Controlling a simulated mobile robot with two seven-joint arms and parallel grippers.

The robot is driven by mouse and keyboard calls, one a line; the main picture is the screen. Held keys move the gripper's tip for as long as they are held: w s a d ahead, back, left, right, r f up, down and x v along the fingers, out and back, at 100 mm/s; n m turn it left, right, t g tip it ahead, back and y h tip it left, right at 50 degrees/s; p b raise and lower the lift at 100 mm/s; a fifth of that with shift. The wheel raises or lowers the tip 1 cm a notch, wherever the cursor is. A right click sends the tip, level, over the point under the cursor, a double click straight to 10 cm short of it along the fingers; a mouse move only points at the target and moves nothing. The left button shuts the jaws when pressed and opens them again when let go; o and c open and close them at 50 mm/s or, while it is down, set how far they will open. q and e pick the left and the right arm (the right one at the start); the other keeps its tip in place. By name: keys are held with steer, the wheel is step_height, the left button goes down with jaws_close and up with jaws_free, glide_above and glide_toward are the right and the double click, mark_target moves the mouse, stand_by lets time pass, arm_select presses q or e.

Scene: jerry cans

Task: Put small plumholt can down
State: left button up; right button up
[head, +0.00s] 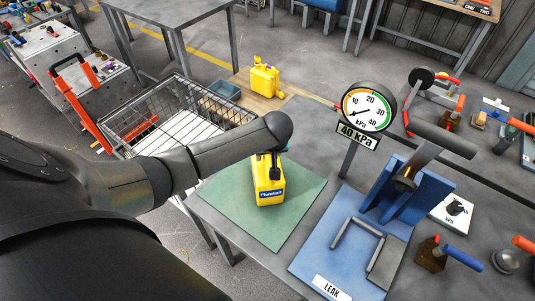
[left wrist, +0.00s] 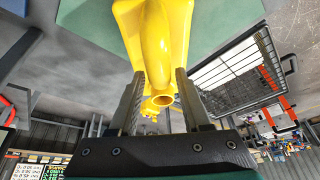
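The small yellow Plumholt can (head: 269,188) stands upright, or very nearly so, at the green mat (head: 225,203) on the grey table. I cannot tell whether its base touches the mat. My left gripper (head: 272,165) is over the can's top, partly hidden by my own arm. In the left wrist view, the can's yellow handle (left wrist: 160,65) lies between my two dark fingers (left wrist: 162,85) and fills most of the gap, so they appear closed on it. My right gripper is not in view.
Another yellow can (head: 264,80) stands on a wooden board behind. A pressure gauge (head: 368,108) on a post and a blue leak stand (head: 335,245) are right of the mat. A wire basket cart (head: 165,112) is on the left. The mat around the can is clear.

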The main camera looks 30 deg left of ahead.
arm_select(q)
steer(key=shift+o, duration=0.8)
steer(key=shift+r, duration=0.2)
steer(key=p+v, duration=0.2)
steer(key=v, duration=1)
